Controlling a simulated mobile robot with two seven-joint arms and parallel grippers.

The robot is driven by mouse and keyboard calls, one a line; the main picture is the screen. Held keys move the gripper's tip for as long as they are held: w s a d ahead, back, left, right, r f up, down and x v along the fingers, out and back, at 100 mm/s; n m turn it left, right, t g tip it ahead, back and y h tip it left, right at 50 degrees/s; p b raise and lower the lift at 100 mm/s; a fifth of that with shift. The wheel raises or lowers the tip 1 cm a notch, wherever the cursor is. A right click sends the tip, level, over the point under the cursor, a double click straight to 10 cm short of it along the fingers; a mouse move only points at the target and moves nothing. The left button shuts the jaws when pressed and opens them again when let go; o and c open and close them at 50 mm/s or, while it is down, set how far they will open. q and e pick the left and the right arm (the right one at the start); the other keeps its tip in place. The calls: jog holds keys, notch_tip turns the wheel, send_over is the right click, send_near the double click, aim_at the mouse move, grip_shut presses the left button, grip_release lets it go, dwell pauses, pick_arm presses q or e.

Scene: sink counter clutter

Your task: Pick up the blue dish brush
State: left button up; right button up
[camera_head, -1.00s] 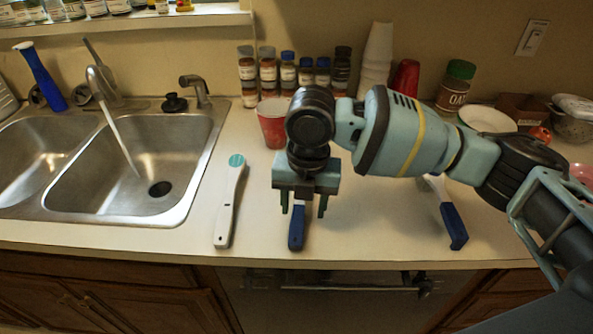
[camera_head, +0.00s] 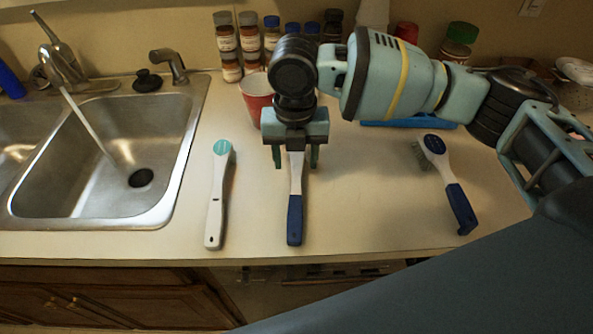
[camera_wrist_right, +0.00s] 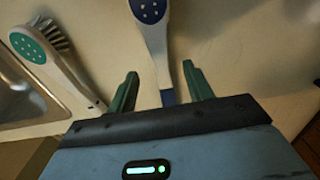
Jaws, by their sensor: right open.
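A brush with a blue handle (camera_head: 294,218) lies on the counter under my right gripper (camera_head: 296,160), its handle pointing to the front edge. In the wrist view its head is a blue oval with white dots (camera_wrist_right: 149,10), and its white neck runs between my open fingers (camera_wrist_right: 160,72). The fingers stand on either side of the neck, apart from it. The gripper hides the brush's head in the head view. A second brush with a blue handle (camera_head: 460,205) and dark blue head lies to the right. My left gripper is not in view.
A white brush with a teal oval (camera_head: 217,190) lies left of the gripper, beside the sink (camera_head: 180,165). A red cup (camera_head: 255,95) stands behind it, with spice jars (camera_head: 250,45) further back. The counter between the two blue-handled brushes is clear.

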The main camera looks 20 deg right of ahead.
aim_at(297, 174)
jog(key=shift+s+f, duration=0.15)
jog(key=shift+f, duration=2.4)
jog(key=c, duration=1.1)
